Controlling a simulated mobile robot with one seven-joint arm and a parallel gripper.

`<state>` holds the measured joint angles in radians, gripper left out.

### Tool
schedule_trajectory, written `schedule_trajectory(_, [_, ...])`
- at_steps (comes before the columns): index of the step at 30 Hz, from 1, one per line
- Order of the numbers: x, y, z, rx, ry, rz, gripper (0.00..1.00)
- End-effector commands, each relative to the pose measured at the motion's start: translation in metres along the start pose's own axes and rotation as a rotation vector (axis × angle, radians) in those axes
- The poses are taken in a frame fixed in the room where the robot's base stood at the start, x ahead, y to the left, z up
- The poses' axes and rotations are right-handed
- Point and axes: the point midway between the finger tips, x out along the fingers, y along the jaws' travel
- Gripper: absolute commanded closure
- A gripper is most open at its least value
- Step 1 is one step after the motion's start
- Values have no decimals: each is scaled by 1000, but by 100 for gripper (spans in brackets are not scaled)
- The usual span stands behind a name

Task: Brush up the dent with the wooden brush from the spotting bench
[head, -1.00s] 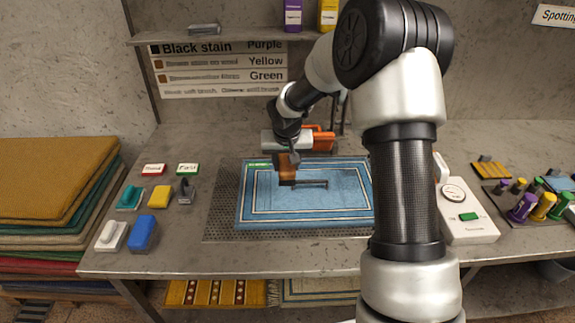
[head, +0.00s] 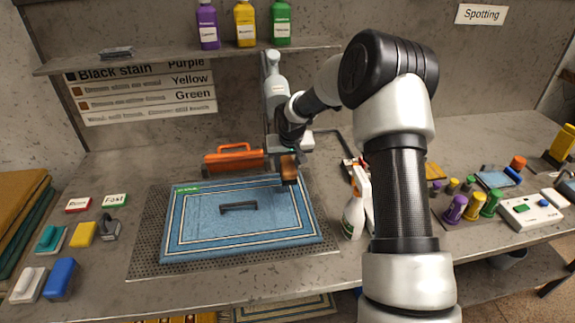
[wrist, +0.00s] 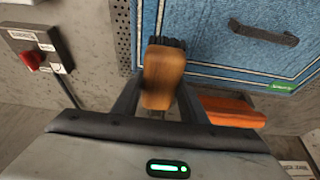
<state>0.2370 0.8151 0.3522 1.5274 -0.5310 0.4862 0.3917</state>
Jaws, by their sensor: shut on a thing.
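The wooden brush (head: 288,168) is held in my gripper (head: 289,153), brown wood with dark bristles pointing down. It is over the back right corner of the blue rug (head: 200,240); I cannot tell whether the bristles touch it. In the wrist view the brush (wrist: 162,78) sits between the two fingers, bristles toward the rug edge (wrist: 205,45). The dent shows as a dark bracket-shaped mark (head: 238,208) near the rug's middle, to the left of the brush. It also shows in the wrist view (wrist: 263,33).
An orange-handled tool (head: 233,158) lies behind the rug. A white spray bottle (head: 355,208) stands right of the rug, near my arm. Colored blocks and small cards lie at left. Several colored bottles (head: 454,209) stand at right. A shelf (head: 180,55) hangs above.

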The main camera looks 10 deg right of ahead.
Motion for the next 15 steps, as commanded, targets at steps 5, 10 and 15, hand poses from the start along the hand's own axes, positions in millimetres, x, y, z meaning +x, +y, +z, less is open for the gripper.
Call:
schedule_trajectory(5, [3, 0, -1, -4, 2, -3, 81])
schedule_trajectory(10, [12, 0, 3, -4, 1, -3, 81])
schedule_trajectory(15, [27, 0, 9, -4, 1, -3, 81])
